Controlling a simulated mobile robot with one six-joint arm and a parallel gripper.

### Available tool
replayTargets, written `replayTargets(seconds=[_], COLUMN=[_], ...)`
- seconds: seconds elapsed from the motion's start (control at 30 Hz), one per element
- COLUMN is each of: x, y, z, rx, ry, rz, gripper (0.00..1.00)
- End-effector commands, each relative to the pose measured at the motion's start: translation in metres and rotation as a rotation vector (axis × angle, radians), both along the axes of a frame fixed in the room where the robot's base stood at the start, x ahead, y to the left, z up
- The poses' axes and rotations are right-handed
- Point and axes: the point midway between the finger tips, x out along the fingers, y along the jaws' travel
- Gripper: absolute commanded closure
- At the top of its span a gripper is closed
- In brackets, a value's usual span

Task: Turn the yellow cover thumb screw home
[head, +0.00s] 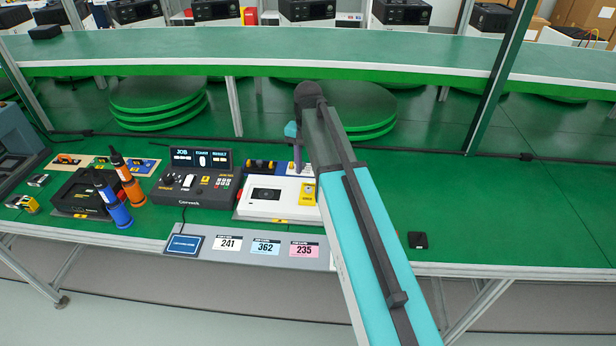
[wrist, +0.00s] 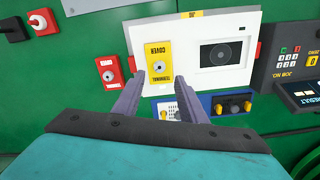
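The yellow terminal cover (wrist: 161,84) lies on the white unit (wrist: 221,75), and its round grey thumb screw (wrist: 159,67) is in the cover's middle. In the head view the yellow cover (head: 307,198) is at the right end of the white unit (head: 262,210), partly beside my arm. My gripper (wrist: 158,93) is open and empty in the wrist view, with its two grey fingers apart on either side of the cover's lower part. In the head view the gripper (head: 298,157) is above the back of the unit. How far the screw is in cannot be told.
A red plate (wrist: 109,78) with a round fitting sits beside the unit. A blue block (wrist: 212,98) with yellow and black knobs stands behind it. The green bench right of my arm is mostly clear.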

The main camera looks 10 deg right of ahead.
Motion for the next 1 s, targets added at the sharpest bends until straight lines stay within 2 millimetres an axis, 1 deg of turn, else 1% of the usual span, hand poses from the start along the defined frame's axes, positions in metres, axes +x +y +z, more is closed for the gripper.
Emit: replayTargets(seconds=[0.3, 0.5, 0.7, 1.0], x=[0.001, 0.001, 0.001, 0.0], y=[0.0, 0.0, 0.0, 0.0], z=[0.038, 0.058, 0.069, 0.07], rx=[0.0, 0.0, 0.0, 0.0], ry=[-0.002, -0.001, -0.001, 0.0], rz=[0.0, 0.0, 0.0, 0.0], gripper=[0.62, 0.62, 0.62, 0.62])
